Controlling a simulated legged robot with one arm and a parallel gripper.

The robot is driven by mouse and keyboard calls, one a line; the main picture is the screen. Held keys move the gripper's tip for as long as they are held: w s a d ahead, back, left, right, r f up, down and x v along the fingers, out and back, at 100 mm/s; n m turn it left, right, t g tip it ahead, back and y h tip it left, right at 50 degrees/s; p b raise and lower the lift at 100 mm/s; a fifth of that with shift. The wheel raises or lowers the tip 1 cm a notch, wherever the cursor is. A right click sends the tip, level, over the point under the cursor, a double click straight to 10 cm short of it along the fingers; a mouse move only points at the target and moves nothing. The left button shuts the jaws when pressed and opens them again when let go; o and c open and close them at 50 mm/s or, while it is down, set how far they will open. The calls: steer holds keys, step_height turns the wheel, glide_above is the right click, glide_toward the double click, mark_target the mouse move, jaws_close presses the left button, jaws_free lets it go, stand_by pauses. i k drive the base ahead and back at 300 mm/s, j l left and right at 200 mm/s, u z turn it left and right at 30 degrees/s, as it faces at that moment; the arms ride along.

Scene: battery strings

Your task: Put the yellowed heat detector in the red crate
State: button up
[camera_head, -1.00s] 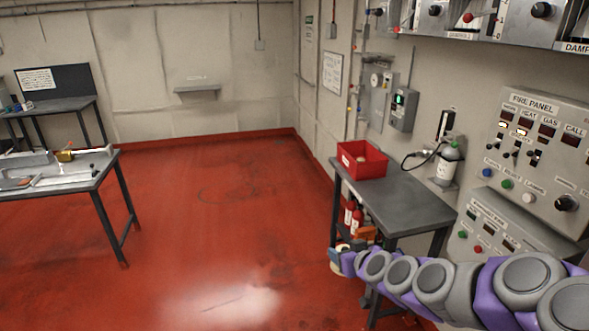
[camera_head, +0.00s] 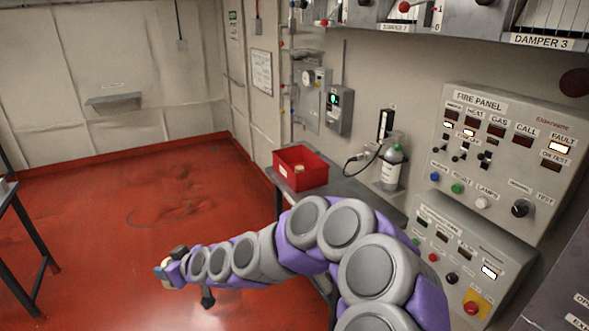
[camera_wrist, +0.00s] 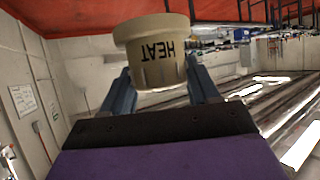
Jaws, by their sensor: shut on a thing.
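The yellowed heat detector (camera_wrist: 155,50) is a cream-beige round body marked HEAT, seen upside down in the wrist view. My gripper (camera_wrist: 160,85) is shut on it, with a finger on each side. In the head view, my gripper (camera_head: 163,270) is at the end of my stretched arm, low over the red floor, with a small pale bit of the detector at its tip. The red crate (camera_head: 301,168) stands on the grey table at the right wall, to the right of and farther than my gripper. A small pale object lies inside the crate.
The grey table (camera_head: 352,190) is partly hidden by my arm. A grey bottle (camera_head: 391,168) is at the wall beside it. The fire panel (camera_head: 505,155) is on the right. Another table (camera_head: 22,235) edges in at left. The floor between is clear.

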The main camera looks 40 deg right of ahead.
mark_target(292, 168)
steer(key=i+z, duration=0.35)
steer(key=i, duration=1.2)
steer(key=i+l+z, duration=0.15)
steer(key=i+z, duration=0.75)
steer(key=i+j+z, duration=0.2)
steer(key=i+z, duration=0.3)
steer(key=i, duration=0.1)
